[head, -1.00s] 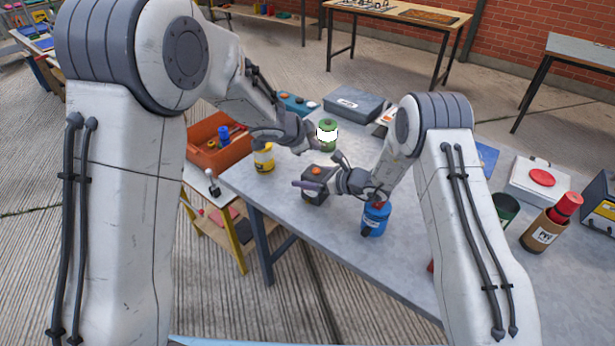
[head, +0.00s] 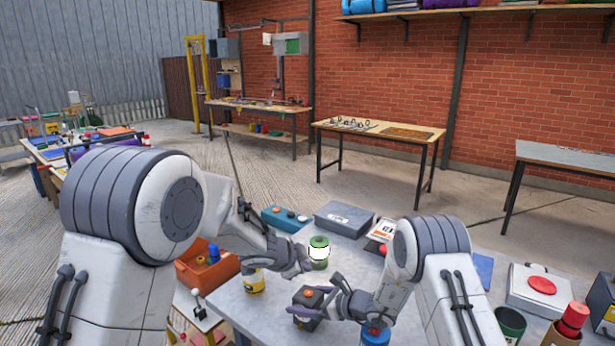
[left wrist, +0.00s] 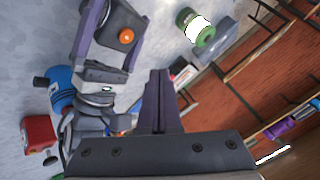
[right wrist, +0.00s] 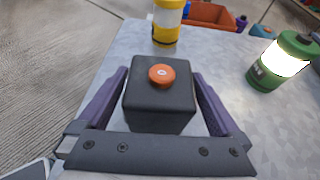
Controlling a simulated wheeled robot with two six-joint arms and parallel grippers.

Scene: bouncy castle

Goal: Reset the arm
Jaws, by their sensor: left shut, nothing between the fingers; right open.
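My left gripper (head: 301,268) hangs over the grey table, shut and empty, left of the green canister. In the left wrist view its closed fingers (left wrist: 158,88) show with nothing between them. My right gripper (head: 318,302) is open at the black box with an orange button (head: 308,305).
The green canister with a white band (head: 318,252) and a yellow canister (head: 254,281) stand on the table (head: 237,308). A blue canister (head: 374,336) is in front of my right arm. An orange bin (head: 208,270) is at the left, a grey case (head: 344,218) behind.

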